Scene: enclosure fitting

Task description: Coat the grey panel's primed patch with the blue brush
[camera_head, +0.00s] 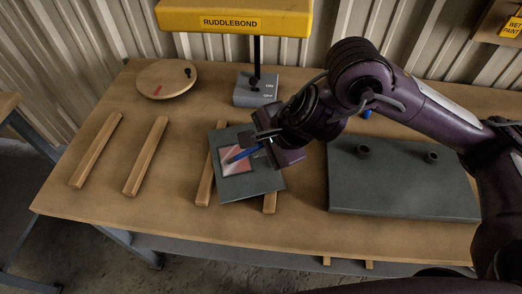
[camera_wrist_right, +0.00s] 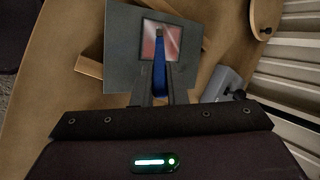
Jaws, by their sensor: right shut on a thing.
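The grey panel (camera_head: 258,187) lies across two wooden strips near the middle of the table. Its primed patch (camera_head: 236,168) is a pinkish-red square with paler, whitish areas. My right gripper (camera_head: 268,145) is over the panel's upper right part, shut on the blue brush (camera_head: 245,154). The brush slants down to the left, with its tip over the patch. In the right wrist view the blue brush (camera_wrist_right: 159,72) reaches from between the fingers to the primed patch (camera_wrist_right: 150,45) on the grey panel (camera_wrist_right: 122,50). I cannot tell whether the tip touches. My left gripper is not in view.
A yellow RUDDLEBOND unit (camera_head: 235,18) stands behind on a post with a grey control box (camera_head: 256,92). A round wooden disc (camera_head: 165,80) lies at the back left. Two bare wooden strips (camera_head: 96,150) lie left.

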